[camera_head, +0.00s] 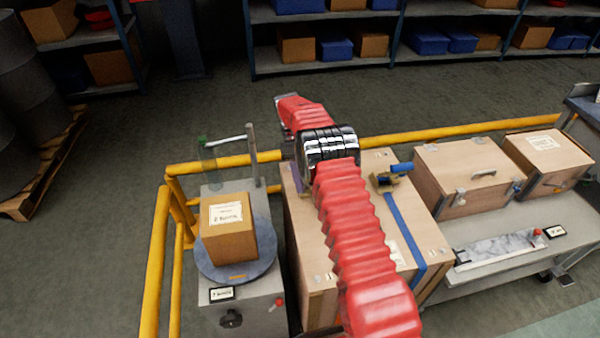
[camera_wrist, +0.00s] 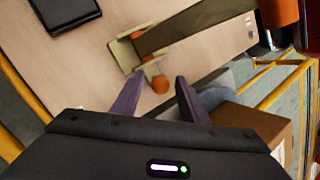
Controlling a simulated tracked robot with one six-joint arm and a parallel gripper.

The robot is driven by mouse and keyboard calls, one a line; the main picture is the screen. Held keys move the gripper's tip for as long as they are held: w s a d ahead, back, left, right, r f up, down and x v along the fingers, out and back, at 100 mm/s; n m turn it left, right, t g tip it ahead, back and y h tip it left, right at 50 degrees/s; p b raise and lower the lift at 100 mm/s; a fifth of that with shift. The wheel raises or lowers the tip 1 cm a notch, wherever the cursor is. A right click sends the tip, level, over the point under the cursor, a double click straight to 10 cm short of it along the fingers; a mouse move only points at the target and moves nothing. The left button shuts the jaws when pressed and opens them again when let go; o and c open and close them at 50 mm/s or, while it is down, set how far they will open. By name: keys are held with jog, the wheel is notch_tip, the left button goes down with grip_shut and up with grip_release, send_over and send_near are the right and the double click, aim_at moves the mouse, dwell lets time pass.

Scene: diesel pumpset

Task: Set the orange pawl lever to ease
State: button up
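In the wrist view, my gripper (camera_wrist: 157,92) is open, its two purple fingers apart and pointing at the top of a wooden crate (camera_wrist: 95,55). An orange rounded end (camera_wrist: 160,84), apparently the pawl lever, shows in the gap between the fingertips, closer to the right finger. I cannot tell whether a finger touches it. It sits beside a pale yellow-green ratchet buckle (camera_wrist: 126,54) with a dark olive band (camera_wrist: 195,26) running from it. In the head view my red arm hides most of the gripper.
A cardboard box (camera_head: 228,228) stands on a round grey turntable (camera_head: 205,268) left of the crate. Yellow rails (camera_head: 153,270) run left and behind. A blue strap (camera_head: 405,235) with a brass-coloured buckle (camera_head: 384,183) crosses the crate's right side. Wooden cases (camera_head: 468,172) stand right.

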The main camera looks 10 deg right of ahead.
jog(key=v, duration=0.7)
dwell(0.3)
jog(key=shift+r, duration=0.1)
dwell(0.4)
notch_tip(320, 180, up, 16)
jog(key=s+m+t, duration=0.3)
jog(key=s+r+m+t, duration=0.2)
jog(key=s+r+m, duration=0.1)
jog(key=s+r, duration=0.75)
jog(key=s+r+m+t+y, duration=0.1)
jog(key=s+r+m+t, duration=0.2)
jog(key=s, duration=1)
jog(key=s+f+m+t, duration=0.1)
jog(key=s+f, duration=0.1)
jog(key=s, duration=0.5)
jog(key=s+f+m+t, duration=0.1)
jog(key=s+f, duration=0.1)
jog(key=s, duration=0.5)
jog(key=shift+d+f+m+t, duration=0.25)
jog(key=shift+f+m+t, duration=0.05)
jog(key=shift+f+t, duration=0.1)
